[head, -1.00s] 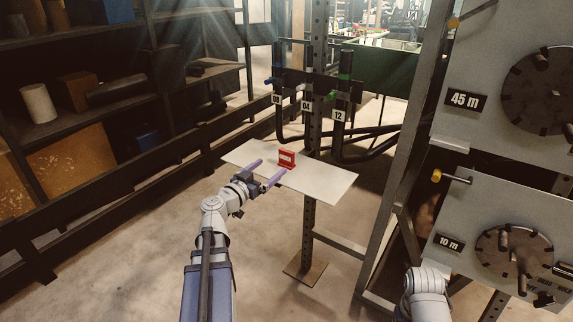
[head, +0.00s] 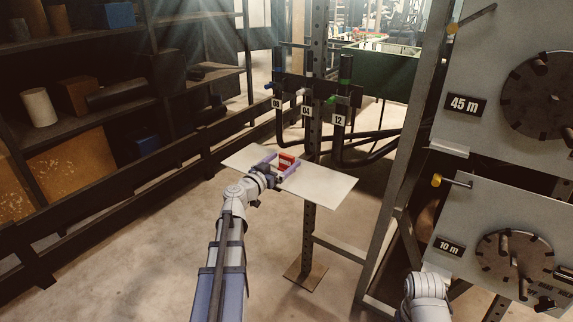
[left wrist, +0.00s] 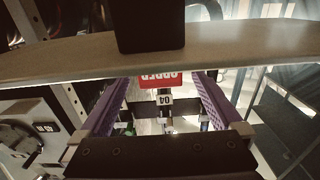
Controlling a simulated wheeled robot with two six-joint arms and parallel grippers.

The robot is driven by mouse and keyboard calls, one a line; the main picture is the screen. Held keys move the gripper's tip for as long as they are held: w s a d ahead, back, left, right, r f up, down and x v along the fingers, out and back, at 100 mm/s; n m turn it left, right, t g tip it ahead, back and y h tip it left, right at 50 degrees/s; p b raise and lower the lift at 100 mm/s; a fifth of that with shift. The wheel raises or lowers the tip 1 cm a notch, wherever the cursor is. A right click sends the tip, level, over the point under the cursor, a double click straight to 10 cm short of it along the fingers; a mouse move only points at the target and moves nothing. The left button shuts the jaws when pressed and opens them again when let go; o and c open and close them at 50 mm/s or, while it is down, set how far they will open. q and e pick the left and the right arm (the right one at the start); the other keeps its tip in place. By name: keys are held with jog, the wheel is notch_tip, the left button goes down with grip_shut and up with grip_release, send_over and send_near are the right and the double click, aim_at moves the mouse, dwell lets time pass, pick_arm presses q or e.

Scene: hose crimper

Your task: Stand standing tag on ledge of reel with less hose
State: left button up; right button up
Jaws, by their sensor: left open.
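The red standing tag (head: 287,160) stands upright on a white plate (head: 325,188) on a post. My left gripper (head: 281,164) is open, with its purple fingers on either side of the tag. In the left wrist view, the tag (left wrist: 162,79) shows upside down with white lettering between the fingers (left wrist: 165,90); contact cannot be told. The upper reel (head: 545,92) is by a "45 m" sign and the lower reel (head: 512,258) by a "10 m" sign. A small ledge (head: 449,151) juts out below the upper sign. My right gripper is out of view.
Yellow-tipped handles (head: 437,181) stick out from the reel panels. Numbered hoses hang on a rack (head: 305,90) behind the plate. Dark shelving (head: 100,120) with blocks fills the left side. The plate's right part is bare.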

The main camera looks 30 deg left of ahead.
pick_arm(q)
jog(key=shift+c, duration=0.2)
jog(key=c, duration=1.4)
notch_tip(320, 180, up, 10)
jog(key=p, duration=1)
jog(key=shift+c, duration=0.2)
